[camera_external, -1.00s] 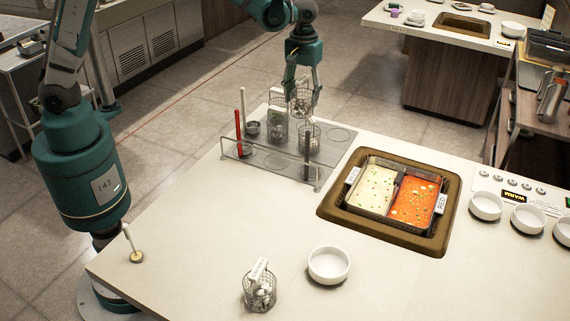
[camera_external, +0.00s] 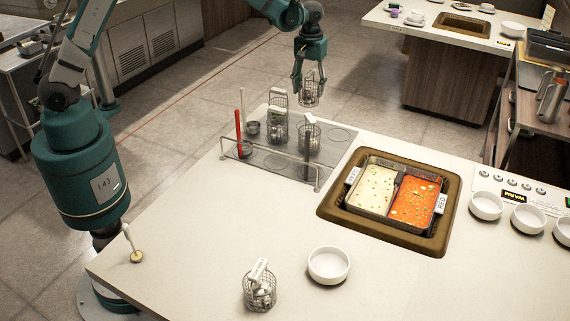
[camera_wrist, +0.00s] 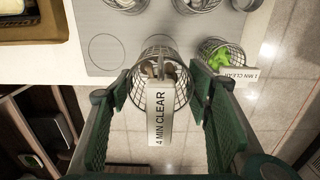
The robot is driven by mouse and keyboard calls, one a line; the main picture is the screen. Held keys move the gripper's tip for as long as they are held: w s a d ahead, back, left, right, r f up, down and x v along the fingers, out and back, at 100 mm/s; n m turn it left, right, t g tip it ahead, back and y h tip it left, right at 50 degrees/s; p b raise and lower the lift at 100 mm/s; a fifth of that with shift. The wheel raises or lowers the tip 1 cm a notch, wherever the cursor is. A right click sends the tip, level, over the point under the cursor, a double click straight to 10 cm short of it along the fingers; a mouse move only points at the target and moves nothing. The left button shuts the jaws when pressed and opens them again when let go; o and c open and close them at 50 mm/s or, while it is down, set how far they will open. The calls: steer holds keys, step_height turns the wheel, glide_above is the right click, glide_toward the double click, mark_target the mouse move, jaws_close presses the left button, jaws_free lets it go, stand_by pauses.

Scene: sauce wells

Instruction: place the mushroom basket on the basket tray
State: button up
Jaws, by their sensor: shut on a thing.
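My gripper (camera_external: 310,80) is shut on a wire basket (camera_external: 311,97) and holds it in the air above the far edge of the grey basket tray (camera_external: 283,169). In the wrist view the held basket (camera_wrist: 181,94) sits between my fingers (camera_wrist: 161,82). Its label reads "4 MIN CLEAR", and the pale brown pieces inside look like mushrooms. The tray also shows in the wrist view (camera_wrist: 135,38), with an empty marked circle beside the held basket. Other baskets stand on the tray, including a basket with green contents (camera_wrist: 214,56).
A low rail (camera_external: 270,164) runs along the tray's near edge. A two-part pot (camera_external: 395,195) of pale and red broth is set in the counter. Another labelled basket (camera_external: 259,292) and a white bowl (camera_external: 328,265) stand at the front. The counter's middle is clear.

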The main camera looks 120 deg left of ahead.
mark_target(308, 103)
steer(key=shift+f, duration=0.3)
steer(key=shift+f+b, duration=0.35)
steer(key=shift+f, duration=2.8)
steer(key=shift+f, duration=0.1)
steer(key=shift+f, duration=1.75)
steer(key=shift+f+b, duration=0.15)
steer(key=shift+b, duration=0.2)
steer(key=o, duration=1.1)
steer(key=shift+c, duration=0.2)
